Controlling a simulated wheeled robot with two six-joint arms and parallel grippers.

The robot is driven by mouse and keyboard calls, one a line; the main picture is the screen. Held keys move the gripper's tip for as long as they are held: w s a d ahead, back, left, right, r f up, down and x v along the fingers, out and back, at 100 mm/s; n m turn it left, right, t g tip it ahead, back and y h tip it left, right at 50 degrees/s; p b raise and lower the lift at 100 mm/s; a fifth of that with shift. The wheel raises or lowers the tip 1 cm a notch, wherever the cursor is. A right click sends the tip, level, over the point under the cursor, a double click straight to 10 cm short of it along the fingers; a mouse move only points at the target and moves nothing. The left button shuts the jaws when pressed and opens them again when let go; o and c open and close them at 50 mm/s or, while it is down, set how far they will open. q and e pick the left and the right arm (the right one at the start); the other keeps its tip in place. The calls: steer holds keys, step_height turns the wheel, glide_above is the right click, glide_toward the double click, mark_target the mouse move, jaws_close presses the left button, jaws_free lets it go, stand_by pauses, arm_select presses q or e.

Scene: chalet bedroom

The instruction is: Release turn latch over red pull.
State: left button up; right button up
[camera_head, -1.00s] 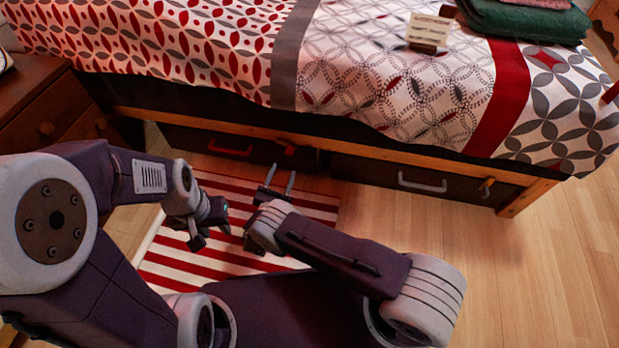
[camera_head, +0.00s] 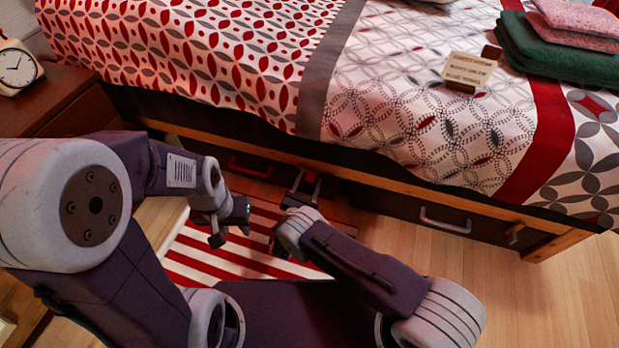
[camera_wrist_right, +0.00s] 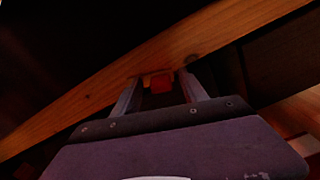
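The red pull (camera_head: 250,168) is on the front of the left under-bed drawer. To its right, a small reddish turn latch (camera_wrist_right: 161,83) sits at the wooden bed rail and shows between my right gripper's fingers in the right wrist view. My right gripper (camera_head: 302,182) is open, its fingers (camera_wrist_right: 160,92) reaching up to the rail on either side of the latch; I cannot tell whether they touch it. The latch is mostly hidden by the gripper in the head view. My left gripper (camera_head: 232,225) is apart from the drawers, above the striped rug, and looks open and empty.
The wooden bed rail (camera_head: 400,185) runs above both drawers. The right drawer has a grey pull (camera_head: 445,222) and a wooden latch (camera_head: 514,232). A nightstand (camera_head: 65,95) stands at left. The striped rug (camera_head: 215,262) lies below; wooden floor is clear at right.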

jaws_close()
steer(key=n, duration=0.1)
steer(key=r+n, duration=0.1)
steer(key=n, duration=0.1)
steer(key=shift+r, duration=0.15)
steer(key=shift+o, duration=0.3)
jaws_free()
steer(key=shift+s, duration=0.1)
